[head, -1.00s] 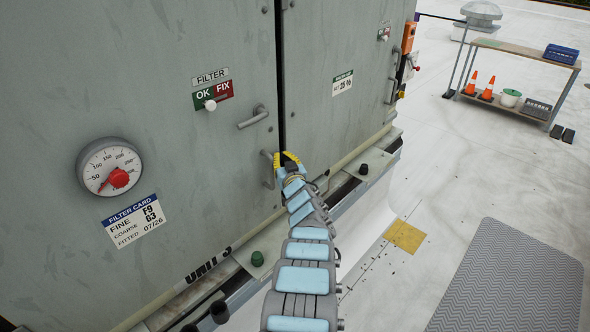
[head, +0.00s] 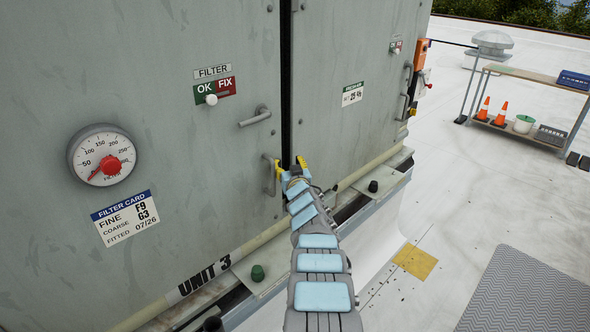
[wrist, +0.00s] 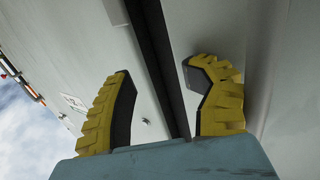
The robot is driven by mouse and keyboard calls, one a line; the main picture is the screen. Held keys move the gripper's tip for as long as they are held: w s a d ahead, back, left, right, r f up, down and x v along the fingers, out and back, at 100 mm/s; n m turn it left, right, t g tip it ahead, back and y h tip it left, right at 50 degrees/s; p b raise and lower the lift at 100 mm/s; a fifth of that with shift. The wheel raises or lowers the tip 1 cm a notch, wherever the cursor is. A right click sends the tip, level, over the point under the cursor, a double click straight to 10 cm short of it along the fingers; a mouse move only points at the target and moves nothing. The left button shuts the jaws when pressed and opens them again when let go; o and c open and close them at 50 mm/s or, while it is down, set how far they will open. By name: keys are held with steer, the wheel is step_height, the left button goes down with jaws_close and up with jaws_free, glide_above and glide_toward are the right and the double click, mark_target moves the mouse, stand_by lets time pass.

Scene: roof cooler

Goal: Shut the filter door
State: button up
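The filter door (head: 170,150) is the large grey panel with the FILTER label. A dark vertical gap (head: 286,80) runs between its right edge and the neighbouring panel (head: 335,45); I cannot tell how far ajar the door is. The door has an upper lever handle (head: 255,117) and a lower handle (head: 270,178). My gripper (head: 290,163) is at the gap, beside the lower handle. In the wrist view, its yellow fingers (wrist: 158,85) are spread, one on each side of the dark strip, with nothing seen between them. Contact with the door is unclear.
A base ledge (head: 350,195) with dark knobs runs below the panels. A round gauge (head: 102,158) and a white filter card (head: 127,217) are on the door. A shelf cart (head: 530,75) with cones stands at the back right. A grey mat (head: 530,290) lies on open floor.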

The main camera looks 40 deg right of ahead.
mark_target(277, 158)
steer(key=shift+n+y, duration=0.3)
steer(key=w+a+f, duration=0.2)
steer(key=a, duration=0.1)
steer(key=shift+a+f, duration=0.15)
jaws_close()
steer(key=r+p, duration=0.2)
steer(key=p, duration=0.1)
steer(key=r+p, duration=0.2)
steer(key=shift+s+d, duration=0.2)
steer(key=shift+s, duration=0.1)
steer(key=s+d+f+p, duration=0.1)
steer(key=s+d+p, duration=0.1)
steer(key=s, duration=0.5)
steer(key=s+d+f+p, duration=0.2)
steer(key=s+p, duration=0.3)
steer(key=s, duration=0.2)
steer(key=shift+s, duration=0.1)
